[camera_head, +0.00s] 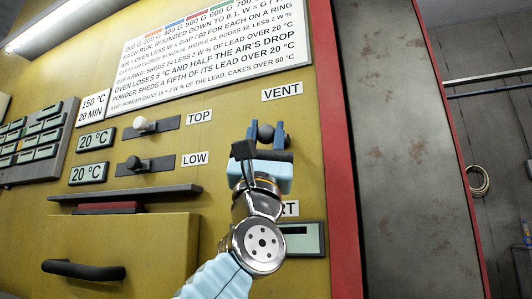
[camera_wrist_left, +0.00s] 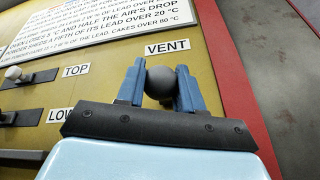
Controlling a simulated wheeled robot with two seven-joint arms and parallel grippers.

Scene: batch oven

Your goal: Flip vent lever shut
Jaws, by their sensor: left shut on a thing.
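The vent lever's dark round knob (camera_head: 266,132) sits on the yellow oven panel below the VENT label (camera_head: 282,92). My left gripper (camera_head: 266,134) is at the lever, its blue fingers shut on either side of the knob. The left wrist view shows the knob (camera_wrist_left: 160,82) between the two fingers (camera_wrist_left: 158,88). The lever's slot and stem are hidden behind the gripper. My right gripper is in neither view.
The TOP slider (camera_head: 143,125) has a white knob and the LOW slider (camera_head: 134,162) a dark one, both left of my arm. Below are a ledge (camera_head: 124,193) and a drawer handle (camera_head: 82,270). A red edge (camera_head: 335,150) borders the panel on the right.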

